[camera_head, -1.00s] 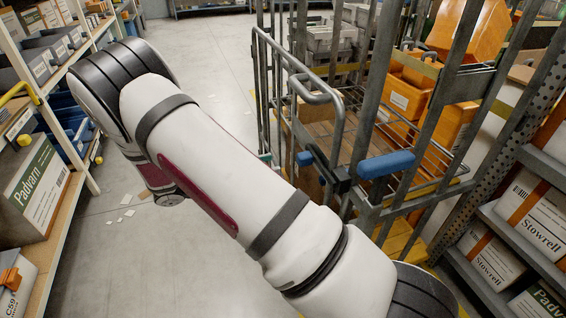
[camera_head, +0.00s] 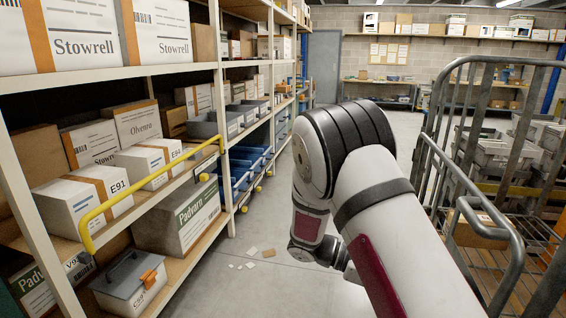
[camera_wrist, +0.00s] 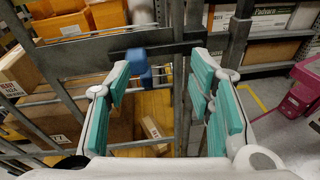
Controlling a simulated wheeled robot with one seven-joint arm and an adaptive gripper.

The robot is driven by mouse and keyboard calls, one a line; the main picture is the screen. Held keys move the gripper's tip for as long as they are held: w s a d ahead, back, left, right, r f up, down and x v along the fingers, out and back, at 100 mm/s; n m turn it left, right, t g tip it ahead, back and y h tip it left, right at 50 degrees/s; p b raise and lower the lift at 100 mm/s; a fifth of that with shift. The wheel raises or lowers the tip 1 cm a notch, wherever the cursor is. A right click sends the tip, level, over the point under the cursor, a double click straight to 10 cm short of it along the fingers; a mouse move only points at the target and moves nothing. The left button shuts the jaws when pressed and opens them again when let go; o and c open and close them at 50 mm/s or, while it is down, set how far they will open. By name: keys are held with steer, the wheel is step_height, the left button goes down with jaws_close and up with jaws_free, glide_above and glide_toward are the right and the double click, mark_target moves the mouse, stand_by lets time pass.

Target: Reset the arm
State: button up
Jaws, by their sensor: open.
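My arm crosses the lower middle of the head view, its elbow raised in the aisle and its lower links hanging below. My gripper is hidden in the head view. In the wrist view my gripper (camera_wrist: 160,98) is open, its teal-padded fingers spread apart with nothing between them. Beyond the fingers are the grey bars of a roll cage (camera_wrist: 85,50) and a blue latch handle (camera_wrist: 139,68). I cannot tell that the fingers touch either one.
The roll cage (camera_head: 463,205) stands close on the right, with a carton and grey crates. Shelving with a yellow rail (camera_head: 150,193) lines the left. Blue bins (camera_head: 243,172) sit farther along it. Paper scraps (camera_head: 252,251) lie on the aisle floor, which is open toward the back workbench (camera_head: 379,101).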

steer(key=s+a+r+m+t+y+p, duration=0.4)
steer(key=s+r+m+t+y, duration=0.1)
steer(key=s+r, duration=0.6)
steer(key=s+a+r+m+t+y+p, duration=0.3)
steer(key=s+a+r+m+t+y, duration=0.2)
steer(key=s+r, duration=0.7)
steer(key=shift+s+a+r+m+y+p, duration=0.3)
steer(key=shift+s+m+y, duration=1)
steer(key=shift+y, duration=1.1)
steer(key=shift+w+d, duration=0.1)
